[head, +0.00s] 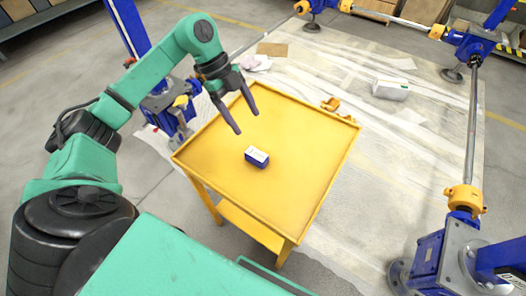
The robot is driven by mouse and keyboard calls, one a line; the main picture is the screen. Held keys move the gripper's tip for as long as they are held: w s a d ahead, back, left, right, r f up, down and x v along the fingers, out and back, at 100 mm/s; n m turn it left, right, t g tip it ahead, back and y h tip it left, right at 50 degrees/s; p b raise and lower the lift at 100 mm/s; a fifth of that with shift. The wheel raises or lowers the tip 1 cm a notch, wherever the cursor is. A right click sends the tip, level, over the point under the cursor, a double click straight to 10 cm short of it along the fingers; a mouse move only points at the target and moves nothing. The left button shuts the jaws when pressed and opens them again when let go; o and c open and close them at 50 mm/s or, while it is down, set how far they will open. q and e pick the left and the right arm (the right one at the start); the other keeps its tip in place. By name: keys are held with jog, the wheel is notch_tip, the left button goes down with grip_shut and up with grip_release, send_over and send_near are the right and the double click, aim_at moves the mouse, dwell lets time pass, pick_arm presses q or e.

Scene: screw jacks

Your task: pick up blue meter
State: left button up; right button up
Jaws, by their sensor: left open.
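The blue meter (257,157) is a small blue and white box. It lies on the top of the yellow table (300,150), left of its middle. My left gripper (247,122) is open and empty, with its two dark fingers pointing down toward the table. In the picture the fingertips are just above and left of the meter, apart from it. I cannot tell the exact height of the fingers above the table. My right gripper is not in view.
Blue screw jacks (440,255) with metal shafts surround the table. A white box (390,90) lies on the floor sheet behind. The tabletop around the meter is clear.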

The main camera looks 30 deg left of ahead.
aim_at(256, 153)
pick_arm(q)
jog(key=shift+n+y, duration=0.3)
jog(key=shift+y, duration=0.1)
jog(key=x, duration=0.9)
jog(key=s+a+p+x, duration=0.1)
jog(key=x, duration=0.3)
jog(key=shift+s+d+f, duration=0.1)
jog(key=shift+f, duration=0.45)
grip_shut()
